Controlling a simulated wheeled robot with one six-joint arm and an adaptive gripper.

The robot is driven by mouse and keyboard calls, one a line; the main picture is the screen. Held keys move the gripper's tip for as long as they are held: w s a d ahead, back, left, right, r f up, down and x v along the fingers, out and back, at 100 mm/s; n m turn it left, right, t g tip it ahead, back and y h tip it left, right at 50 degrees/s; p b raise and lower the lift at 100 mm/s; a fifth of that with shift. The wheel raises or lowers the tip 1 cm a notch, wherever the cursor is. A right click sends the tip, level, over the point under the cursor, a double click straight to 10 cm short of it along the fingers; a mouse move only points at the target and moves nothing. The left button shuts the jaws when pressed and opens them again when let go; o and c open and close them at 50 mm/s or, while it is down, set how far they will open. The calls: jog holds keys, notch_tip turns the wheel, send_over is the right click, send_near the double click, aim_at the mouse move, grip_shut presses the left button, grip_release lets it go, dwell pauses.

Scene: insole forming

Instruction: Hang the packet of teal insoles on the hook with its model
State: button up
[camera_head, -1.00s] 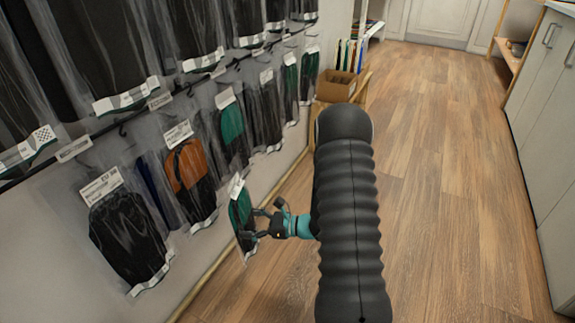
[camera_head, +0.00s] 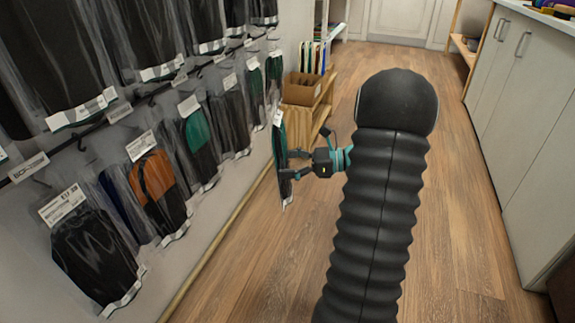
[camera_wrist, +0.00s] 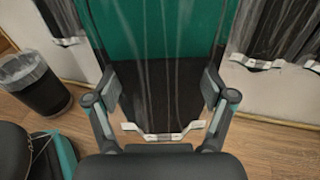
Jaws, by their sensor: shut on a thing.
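My gripper (camera_head: 291,164) is shut on a packet of teal insoles (camera_head: 280,150), held in the air just off the wall rack and seen nearly edge-on in the head view. In the wrist view the packet (camera_wrist: 160,40) is clear film over a teal upper part and a dark lower part, with a white strip at its bottom. My gripper's fingers (camera_wrist: 162,88) press its two sides. Similar teal-and-black packets hang on the rack, one mid-row (camera_head: 198,130) and others farther along (camera_head: 275,68). The hook tips behind them are mostly hidden.
A rail with price tags (camera_head: 90,135) runs along the left wall. An orange packet (camera_head: 158,185) and a black packet (camera_head: 92,250) hang nearer. A cardboard box (camera_head: 302,88) sits on a wooden stand at the rack's far end. Cabinets (camera_head: 530,110) line the right; the floor between is clear. A bin (camera_wrist: 35,85) shows in the wrist view.

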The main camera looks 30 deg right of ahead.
jog(key=w+a+b, duration=0.1)
jog(key=w+a, duration=0.3)
jog(key=w, duration=0.2)
jog(key=shift+a+b, duration=0.3)
jog(key=shift+a, duration=0.1)
dwell(0.6)
